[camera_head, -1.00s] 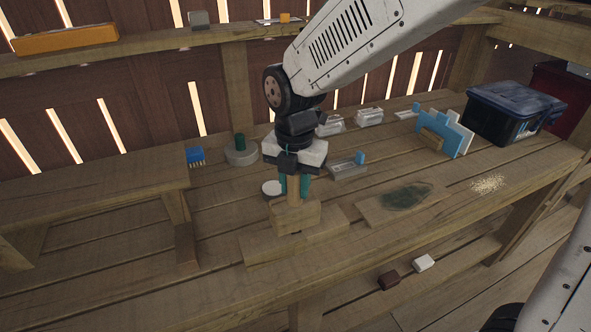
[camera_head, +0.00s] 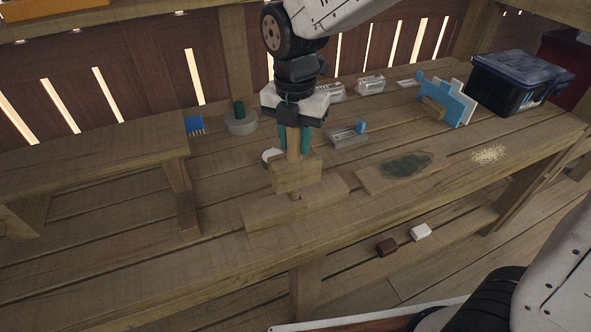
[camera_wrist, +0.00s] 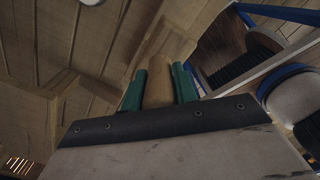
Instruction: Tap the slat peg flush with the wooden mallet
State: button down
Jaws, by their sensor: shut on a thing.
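My gripper (camera_head: 294,146) points down over the workbench, its green fingers shut on the upright handle of the wooden mallet (camera_head: 297,174). The handle also shows between the fingers in the wrist view (camera_wrist: 159,84). The mallet's block-shaped head hangs just above the wooden slat (camera_head: 325,190), which lies on the bench. A small peg (camera_head: 296,196) shows at the slat's top, right below the head. How far the peg stands out, and whether the head touches it, is hard to tell.
Behind stand a grey round holder with a green cylinder (camera_head: 240,121), a blue brush-like item (camera_head: 194,124) and a grey tray (camera_head: 346,137). To the right lie a board with a dark green patch (camera_head: 405,166) and a lidded blue bin (camera_head: 514,82). The bench's front left is clear.

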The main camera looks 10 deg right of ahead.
aim_at(295, 159)
jog(key=shift+f, duration=0.35)
dwell(0.7)
dwell(0.4)
jog(key=shift+f, duration=0.4)
dwell(0.5)
dwell(0.3)
notch_tip(295, 159, down, 4)
jog(key=shift+r, duration=1.8)
jog(key=shift+r, duration=0.1)
jog(key=shift+r, duration=2.4)
